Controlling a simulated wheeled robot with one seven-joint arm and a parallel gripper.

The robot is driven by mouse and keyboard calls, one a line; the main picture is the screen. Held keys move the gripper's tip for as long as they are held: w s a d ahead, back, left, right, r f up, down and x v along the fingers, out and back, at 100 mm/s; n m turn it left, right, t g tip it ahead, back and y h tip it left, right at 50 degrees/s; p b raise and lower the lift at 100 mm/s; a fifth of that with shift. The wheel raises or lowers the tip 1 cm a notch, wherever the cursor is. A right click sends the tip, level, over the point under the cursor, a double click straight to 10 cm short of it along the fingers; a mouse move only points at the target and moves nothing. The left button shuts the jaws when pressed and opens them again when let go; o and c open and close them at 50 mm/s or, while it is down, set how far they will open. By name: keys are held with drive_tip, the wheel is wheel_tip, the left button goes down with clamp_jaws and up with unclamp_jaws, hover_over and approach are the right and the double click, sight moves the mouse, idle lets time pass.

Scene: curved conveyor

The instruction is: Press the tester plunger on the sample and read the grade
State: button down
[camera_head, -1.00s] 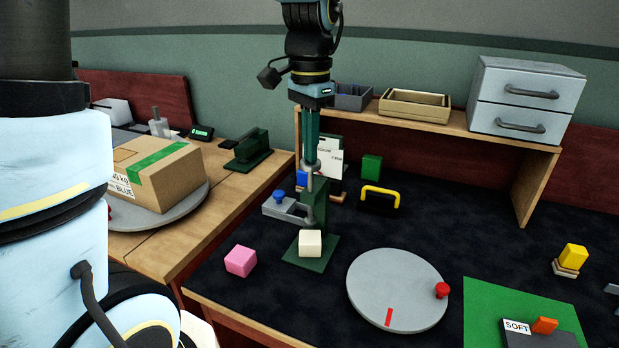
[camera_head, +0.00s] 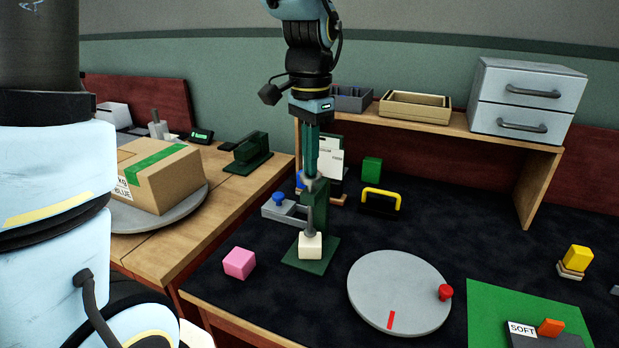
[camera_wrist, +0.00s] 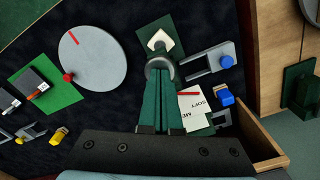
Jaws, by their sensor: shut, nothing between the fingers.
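The tester is a dark green stand whose base plate (camera_head: 322,262) lies on the dark table. A cream cube, the sample (camera_head: 311,247), sits on that plate. The grey plunger (camera_head: 309,222) is down, its lower end at the top of the cube. My gripper (camera_head: 311,176) is shut and empty, its fingertips at the plunger's top. In the wrist view the closed green fingers (camera_wrist: 158,80) reach the round grey plunger head (camera_wrist: 160,66), with the cream cube (camera_wrist: 161,40) just beyond.
A pink cube (camera_head: 239,263) lies left of the tester. A grey turntable (camera_head: 390,290) with a red knob (camera_head: 445,292) is at right, near a green mat (camera_head: 490,297) with a SOFT-labelled block (camera_head: 522,328). A blue-knobbed grey fixture (camera_head: 275,211) and yellow-handled block (camera_head: 381,195) stand close by.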

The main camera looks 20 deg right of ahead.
drive_tip(key=shift+f+b, duration=0.5)
drive_tip(key=shift+f, duration=0.45)
idle(0.4)
wheel_tip(320, 180, up, 9)
drive_tip(key=p, duration=0.8)
drive_tip(key=a+f+n, duration=0.2)
drive_tip(key=a+n, duration=0.2)
drive_tip(key=a, duration=0.4)
drive_tip(key=a+f+n+t, duration=0.1)
drive_tip(key=a+f+n, duration=0.2)
drive_tip(key=a, duration=0.6)
drive_tip(key=w+a+f+n, duration=0.1)
drive_tip(key=a+f+n, duration=0.2)
drive_tip(key=a+n, duration=0.3)
drive_tip(key=shift+a+n+t, duration=0.3)
drive_tip(key=shift+a, duration=0.9)
